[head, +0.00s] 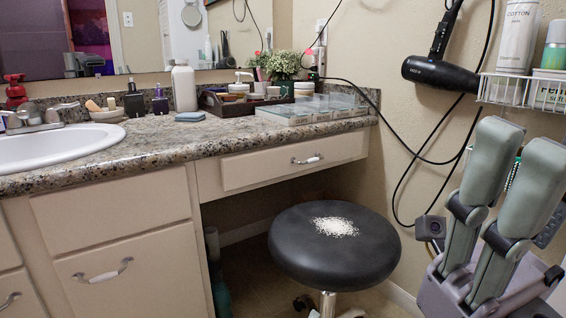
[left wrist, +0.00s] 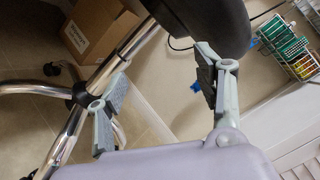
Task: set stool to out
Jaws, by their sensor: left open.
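The stool (head: 300,248) has a round black seat with a patch of white grains on top and a chrome column. In the head view it stands at the knee space below the counter drawer, its seat partly in front of the opening. In the left wrist view the chrome column (left wrist: 124,50) and dark seat underside (left wrist: 215,22) are close. My left gripper (left wrist: 160,98) is open and empty, with the column beside and behind its left finger and the seat beyond its right finger. My right gripper (head: 522,142) is open and empty, right of the stool.
A granite counter (head: 150,150) with a sink, bottles and trays runs above the stool. A hair dryer (head: 440,74) hangs on the wall, its cord dangling. A cardboard box (left wrist: 98,28) and a wire basket (left wrist: 292,50) show in the left wrist view.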

